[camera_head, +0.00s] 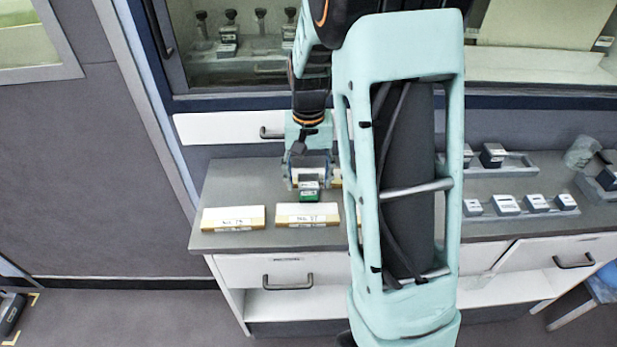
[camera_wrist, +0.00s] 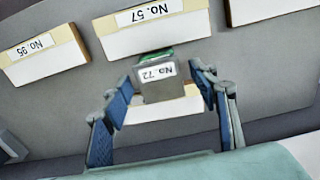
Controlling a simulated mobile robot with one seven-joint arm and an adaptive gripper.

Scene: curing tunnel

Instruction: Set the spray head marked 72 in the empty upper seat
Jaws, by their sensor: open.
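The spray head marked No. 72 (camera_wrist: 158,88) is a small grey block with a white label and a green part. In the wrist view its label is upside down. It also shows in the head view (camera_head: 309,188) below my gripper. My gripper (camera_head: 308,170) is open, its blue-padded fingers on either side of the spray head in the wrist view (camera_wrist: 163,84), with gaps beside it. A pale block (camera_wrist: 182,106) lies behind or under the spray head; I cannot tell whether they touch. I cannot tell which seat is the empty upper one.
Pale blocks lie along the bench's front: No. 57 (camera_head: 307,213), one at left (camera_head: 233,219), and No. 95 (camera_wrist: 42,56). Racks of grey heads (camera_head: 520,213) stand at right. A glazed cabinet (camera_head: 178,60) behind holds several dark-topped heads (camera_head: 231,17). My arm hides the bench's middle.

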